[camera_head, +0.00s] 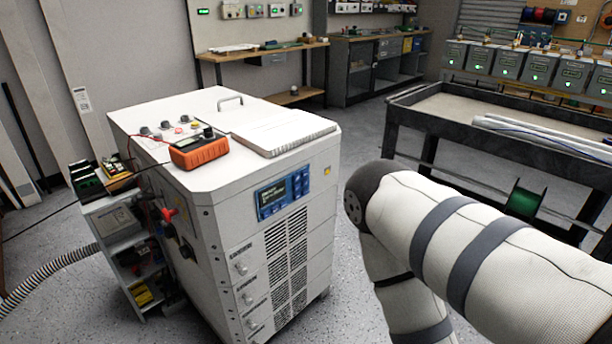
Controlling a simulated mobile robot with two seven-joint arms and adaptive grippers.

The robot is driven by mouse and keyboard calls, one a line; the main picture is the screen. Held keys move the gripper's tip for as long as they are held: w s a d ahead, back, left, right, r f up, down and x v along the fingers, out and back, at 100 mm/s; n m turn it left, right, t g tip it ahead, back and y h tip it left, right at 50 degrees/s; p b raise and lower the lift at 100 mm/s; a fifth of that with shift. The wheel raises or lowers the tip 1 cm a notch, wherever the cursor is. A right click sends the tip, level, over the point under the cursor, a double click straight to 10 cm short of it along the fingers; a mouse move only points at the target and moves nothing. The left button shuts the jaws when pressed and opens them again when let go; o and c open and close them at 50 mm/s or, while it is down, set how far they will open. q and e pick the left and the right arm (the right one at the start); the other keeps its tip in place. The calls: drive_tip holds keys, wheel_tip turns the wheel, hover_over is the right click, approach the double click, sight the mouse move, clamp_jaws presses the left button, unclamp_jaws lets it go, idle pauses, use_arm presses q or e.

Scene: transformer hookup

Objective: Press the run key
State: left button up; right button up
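A white cabinet (230,195) stands on the floor left of centre. On its front is a blue panel (284,194) with a dark display at its left and small keys at its right. The key labels are too small to read, so I cannot tell which one is the run key. My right arm comes in from the right in front of the cabinet's right side, bent at the elbow. Its gripper is out of the picture. My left arm and gripper are not in view.
An orange meter (199,151) and a thick booklet (284,132) lie on the cabinet top. A small shelf cart (130,245) and a ribbed hose (45,278) are at its left. A dark-framed table (480,135) stands at right. Floor before the panel is partly clear.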

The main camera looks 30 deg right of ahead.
clamp_jaws()
idle(1.1)
